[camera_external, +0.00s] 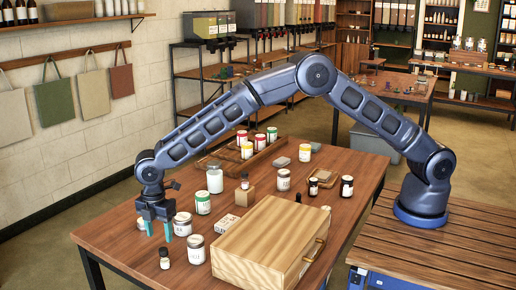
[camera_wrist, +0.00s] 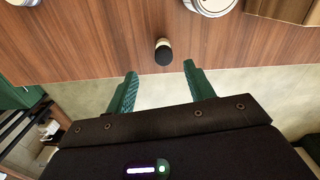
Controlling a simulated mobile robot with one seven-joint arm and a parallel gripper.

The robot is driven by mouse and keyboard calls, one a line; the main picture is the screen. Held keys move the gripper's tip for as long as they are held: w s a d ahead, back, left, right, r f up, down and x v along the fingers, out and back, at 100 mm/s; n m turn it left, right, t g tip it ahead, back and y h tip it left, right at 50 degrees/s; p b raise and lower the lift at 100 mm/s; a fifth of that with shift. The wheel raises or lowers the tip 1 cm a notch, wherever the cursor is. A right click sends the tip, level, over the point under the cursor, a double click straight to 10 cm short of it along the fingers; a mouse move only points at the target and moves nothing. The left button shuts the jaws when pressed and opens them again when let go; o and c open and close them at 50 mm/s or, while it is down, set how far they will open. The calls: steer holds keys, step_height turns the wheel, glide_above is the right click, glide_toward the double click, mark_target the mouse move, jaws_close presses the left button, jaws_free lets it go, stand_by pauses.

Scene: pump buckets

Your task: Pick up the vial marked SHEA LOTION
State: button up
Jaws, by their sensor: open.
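A small vial with a black cap and pale label (camera_external: 165,262) stands upright near the table's front left edge. Its dark cap also shows in the wrist view (camera_wrist: 162,50), just beyond and between my fingertips. My gripper (camera_external: 158,229) points down above the table's left end, open and empty, its teal fingers apart. In the wrist view my gripper (camera_wrist: 160,68) has nothing between its fingers. The label writing is too small to read, so I cannot tell which vial is marked SHEA LOTION.
White-labelled jars (camera_external: 196,250) and (camera_external: 183,225) stand close to my gripper. A large wooden box (camera_external: 270,240) lies on the table's front side. Several more jars and a wooden tray (camera_external: 263,155) stand farther back. The table's edge is close by the small vial.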

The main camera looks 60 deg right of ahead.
mark_target(165, 258)
step_height(165, 258, down, 5)
steer(key=shift+s+f, duration=0.15)
steer(key=shift+f, duration=1.15)
steer(key=shift+s+f, duration=0.15)
steer(key=shift+f, duration=1.1)
steer(key=c, duration=1)
